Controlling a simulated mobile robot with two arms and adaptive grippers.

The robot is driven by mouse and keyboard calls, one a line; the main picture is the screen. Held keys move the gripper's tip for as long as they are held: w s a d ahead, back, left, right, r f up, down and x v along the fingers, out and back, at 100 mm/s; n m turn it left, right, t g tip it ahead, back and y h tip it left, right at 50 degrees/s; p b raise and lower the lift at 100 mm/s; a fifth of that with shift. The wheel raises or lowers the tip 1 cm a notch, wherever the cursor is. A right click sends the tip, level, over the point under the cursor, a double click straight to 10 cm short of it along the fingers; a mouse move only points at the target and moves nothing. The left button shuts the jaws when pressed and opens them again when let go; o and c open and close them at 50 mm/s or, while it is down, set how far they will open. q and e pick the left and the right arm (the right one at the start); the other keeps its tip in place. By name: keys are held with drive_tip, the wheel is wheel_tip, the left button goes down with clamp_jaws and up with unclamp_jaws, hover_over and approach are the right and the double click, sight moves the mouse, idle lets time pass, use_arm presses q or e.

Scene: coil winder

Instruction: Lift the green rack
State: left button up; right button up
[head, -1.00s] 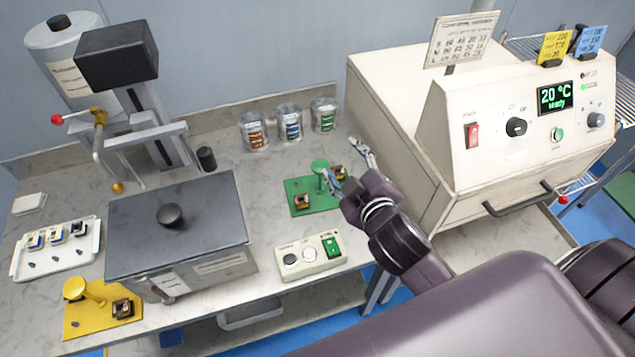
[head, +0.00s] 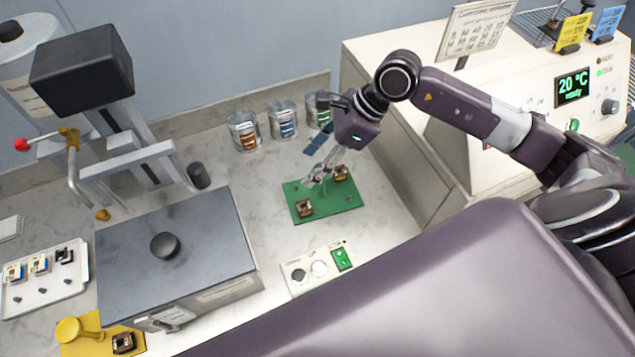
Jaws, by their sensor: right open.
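The green rack (head: 337,205) is a flat green plate lying on the grey worktop. It carries small copper-coloured coil parts, one near its front left (head: 304,208) and one near its back right (head: 341,172). My right gripper (head: 314,175) is over the back middle of the rack, pointing down, with its jaws open. It largely hides the rack's upright knob handle, so I cannot tell whether the fingers touch it. My left gripper is out of view.
Three labelled cans (head: 283,122) stand behind the rack. A control box (head: 318,266) is in front and a dark-lidded box (head: 180,245) to the left. The cream oven (head: 405,150) stands close on the right. A yellow rack (head: 85,335) is at front left.

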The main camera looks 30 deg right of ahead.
sight(332, 170)
drive_tip(key=d, duration=0.1)
drive_tip(key=d+h, duration=0.1)
drive_tip(key=d, duration=0.1)
drive_tip(key=d+f+h, duration=0.1)
drive_tip(key=d, duration=0.1)
drive_tip(key=shift+w, duration=0.2)
drive_tip(key=shift+f, duration=0.35)
drive_tip(key=p+x, duration=0.1)
drive_tip(key=x, duration=0.1)
drive_tip(key=p+x, duration=0.1)
drive_tip(key=x, duration=0.1)
drive_tip(key=p+x, duration=0.1)
drive_tip(key=x, duration=0.1)
drive_tip(key=shift+s+d+f, duration=0.15)
drive_tip(key=shift+d+f, duration=0.1)
drive_tip(key=shift+a+f, duration=0.1)
drive_tip(key=shift+f, duration=0.2)
drive_tip(key=shift+c, duration=0.6)
clamp_jaws()
